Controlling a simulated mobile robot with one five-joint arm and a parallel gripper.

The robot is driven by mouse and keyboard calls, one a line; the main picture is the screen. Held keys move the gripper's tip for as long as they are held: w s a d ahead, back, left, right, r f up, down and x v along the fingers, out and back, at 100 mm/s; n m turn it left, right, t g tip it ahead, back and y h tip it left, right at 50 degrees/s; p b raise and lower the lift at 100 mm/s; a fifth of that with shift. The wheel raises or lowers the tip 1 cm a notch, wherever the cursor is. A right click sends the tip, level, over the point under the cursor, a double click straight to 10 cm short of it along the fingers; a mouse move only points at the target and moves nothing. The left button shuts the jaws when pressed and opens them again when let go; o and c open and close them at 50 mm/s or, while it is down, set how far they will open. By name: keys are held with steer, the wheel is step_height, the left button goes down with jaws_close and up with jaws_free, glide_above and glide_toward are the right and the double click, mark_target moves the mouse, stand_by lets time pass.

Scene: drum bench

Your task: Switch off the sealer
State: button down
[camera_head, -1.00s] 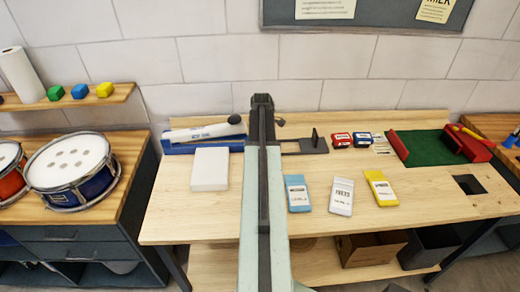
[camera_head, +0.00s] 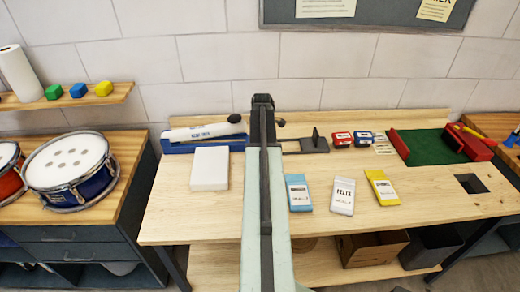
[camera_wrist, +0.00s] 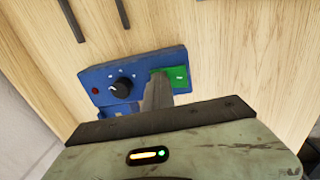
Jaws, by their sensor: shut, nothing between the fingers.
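The sealer (camera_head: 178,149) has a blue base and a long white upper arm, and lies at the back of the bench, left of my arm. In the wrist view, a blue control panel (camera_wrist: 105,76), apparently the sealer's, carries a black knob (camera_wrist: 122,89), a dark red spot (camera_wrist: 95,91) at its left and a green patch (camera_wrist: 181,76) with a small white mark at its right. My gripper (camera_wrist: 158,80) is shut and empty, its tips over the panel between knob and green patch. Contact cannot be told. In the head view my arm hides the gripper.
A white block (camera_head: 210,168) lies in front of the sealer. Blue, white and yellow packets (camera_head: 381,187) lie right of my arm. A dark stand (camera_head: 314,143), small red and blue boxes and a green mat (camera_head: 425,147) are further right. The bench has a square hole (camera_head: 470,184).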

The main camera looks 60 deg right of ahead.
steer(key=shift+s+a+r, duration=0.2)
steer(key=shift+s+a, duration=0.25)
steer(key=shift+a, duration=0.1)
step_height(320, 180, up, 14)
steer(key=w+d+p, duration=0.1)
steer(key=p, duration=1.3)
steer(key=shift+d, duration=0.2)
steer(key=shift+w+f, duration=0.1)
